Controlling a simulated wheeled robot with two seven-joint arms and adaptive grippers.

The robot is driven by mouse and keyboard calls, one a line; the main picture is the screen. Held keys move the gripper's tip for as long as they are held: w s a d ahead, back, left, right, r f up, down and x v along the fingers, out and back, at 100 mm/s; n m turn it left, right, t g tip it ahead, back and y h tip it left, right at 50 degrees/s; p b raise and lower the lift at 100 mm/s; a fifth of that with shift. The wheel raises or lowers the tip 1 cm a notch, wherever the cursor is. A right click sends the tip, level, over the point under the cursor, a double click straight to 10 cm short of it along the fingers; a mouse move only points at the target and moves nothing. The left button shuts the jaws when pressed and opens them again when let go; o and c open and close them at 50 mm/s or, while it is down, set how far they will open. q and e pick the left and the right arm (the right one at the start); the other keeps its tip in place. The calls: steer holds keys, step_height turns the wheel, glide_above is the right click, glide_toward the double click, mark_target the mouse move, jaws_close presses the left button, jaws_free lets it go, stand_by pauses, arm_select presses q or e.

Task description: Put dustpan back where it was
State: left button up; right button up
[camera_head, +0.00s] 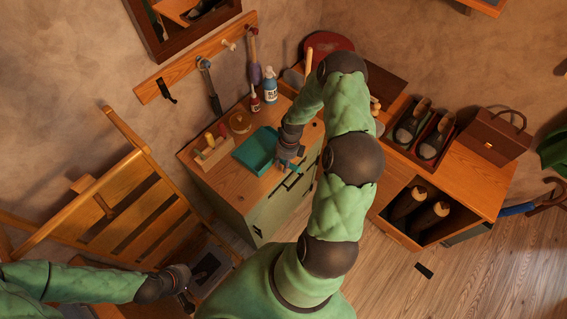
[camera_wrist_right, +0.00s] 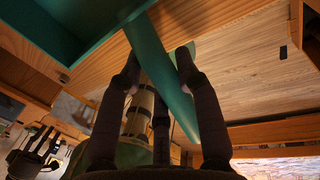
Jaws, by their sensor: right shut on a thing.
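The teal dustpan (camera_head: 256,150) is over the top of the green-fronted cabinet (camera_head: 228,188). I cannot tell whether it touches the wood. My right gripper (camera_head: 290,158) is at its right side, shut on its handle. In the right wrist view, the teal handle (camera_wrist_right: 160,65) runs between my fingers (camera_wrist_right: 158,68), and the pan (camera_wrist_right: 45,25) is at the upper left. My left gripper (camera_head: 187,297) is low at the left, near the wooden chair and apart from the dustpan; its finger opening is unclear.
A wall rail (camera_head: 190,62) with pegs and hanging tools is behind the cabinet. A small wooden box (camera_head: 211,150), a jar (camera_head: 239,122) and bottles (camera_head: 270,86) stand on the cabinet. A slatted chair (camera_head: 130,205) is at left; a shoe bench (camera_head: 470,185) is at right.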

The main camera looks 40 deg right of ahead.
steer(key=o, duration=1.1)
steer(key=shift+f, duration=0.1)
steer(key=shift+o, duration=0.2)
step_height(320, 180, up, 12)
steer(key=d, duration=0.2)
steer(key=a+f+n, duration=0.3)
steer(key=a+n, duration=0.2)
steer(key=a, duration=0.1)
steer(key=a+f+n+y, duration=0.1)
steer(key=a+f+n, duration=0.1)
steer(key=a+n, duration=0.4)
steer(key=a+f+n, duration=0.3)
steer(key=a+n, duration=0.2)
steer(key=a, duration=0.1)
steer(key=shift+a+f+n+t, duration=0.3)
steer(key=shift+a+f, duration=0.05)
steer(key=s+a+n, duration=0.1)
steer(key=a+n, duration=0.1)
steer(key=s+a+f+n, duration=0.1)
steer(key=a+n, duration=0.1)
steer(key=s+a+f+n, duration=0.1)
steer(key=a+n, duration=0.2)
steer(key=shift+y, duration=0.4)
steer(key=s+a+f+n, duration=0.1)
steer(key=s+a+n, duration=0.5)
steer(key=n, duration=0.3)
steer(key=shift+a+f+n, duration=0.2)
steer(key=shift+n, duration=0.2)
